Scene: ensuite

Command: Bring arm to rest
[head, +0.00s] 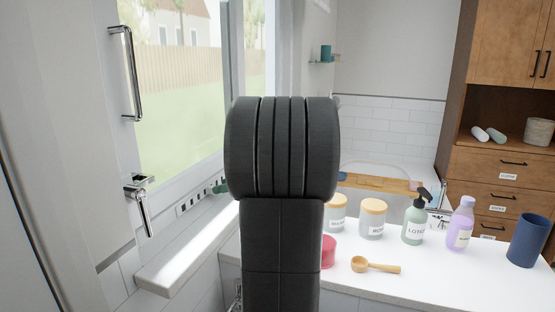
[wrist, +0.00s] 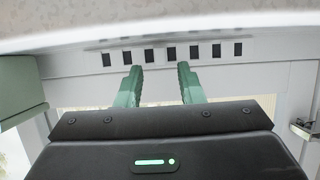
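My arm's dark, ribbed link rises through the middle of the head view and hides part of the counter and window behind it. My gripper (wrist: 158,85) shows in the wrist view as two green fingers. They are spread apart with nothing between them. Beyond the fingertips is a pale strip with a row of dark square holes (wrist: 172,54). I cannot tell whether the fingertips touch it. In the head view, a small green piece beside the arm near the window sill may be a fingertip.
A white counter (head: 430,285) on the right holds a wooden scoop (head: 375,265), two lidded jars, a lotion bottle (head: 413,222), a purple bottle (head: 460,223) and a blue cup (head: 528,240). A red object is partly hidden by my arm. A window with a sill (head: 190,255) is left.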

